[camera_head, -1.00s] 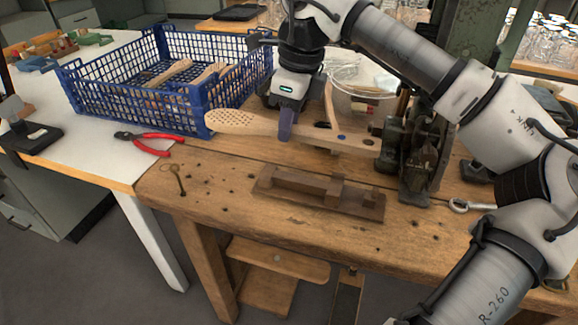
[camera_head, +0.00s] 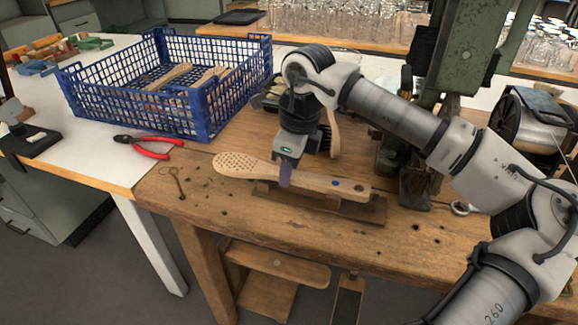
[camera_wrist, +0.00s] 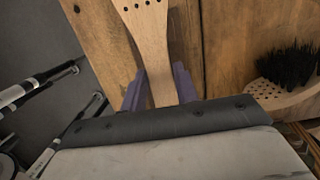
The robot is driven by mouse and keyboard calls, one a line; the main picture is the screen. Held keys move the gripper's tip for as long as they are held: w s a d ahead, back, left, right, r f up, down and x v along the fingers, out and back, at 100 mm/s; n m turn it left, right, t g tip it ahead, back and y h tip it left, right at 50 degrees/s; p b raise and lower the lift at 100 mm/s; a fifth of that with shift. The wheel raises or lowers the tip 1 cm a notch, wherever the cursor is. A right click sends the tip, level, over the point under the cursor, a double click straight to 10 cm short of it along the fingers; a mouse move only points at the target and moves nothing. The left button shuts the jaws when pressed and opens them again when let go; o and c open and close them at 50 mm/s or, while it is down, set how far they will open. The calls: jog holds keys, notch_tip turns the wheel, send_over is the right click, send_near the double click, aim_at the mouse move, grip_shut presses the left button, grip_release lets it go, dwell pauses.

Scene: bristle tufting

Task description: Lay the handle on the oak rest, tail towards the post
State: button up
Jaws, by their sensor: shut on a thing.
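A pale wooden handle (camera_head: 318,183) with a drilled paddle head lies level along the oak rest (camera_head: 361,210). Its drilled head points left and its tail points right, towards the dark post (camera_head: 413,182) of the green machine. My gripper (camera_head: 285,178) is shut on the handle's neck, just right of the drilled head. In the wrist view the handle (camera_wrist: 152,50) passes between my gripper's purple fingers (camera_wrist: 160,88).
A blue crate (camera_head: 200,118) with wooden handles stands at the back left. Red pliers (camera_head: 150,147) and a small key-like tool (camera_head: 178,183) lie left of the rest. The bench front is clear.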

aim_at(298, 175)
jog(key=shift+f, duration=0.25)
jog(key=o, duration=1)
jog(key=shift+r, duration=0.1)
jog(key=shift+r, duration=0.1)
notch_tip(298, 175, up, 12)
jog(key=d, duration=0.1)
jog(key=shift+s+d+p, duration=0.25)
jog(key=shift+d+p, duration=0.1)
jog(key=shift+p, duration=0.1)
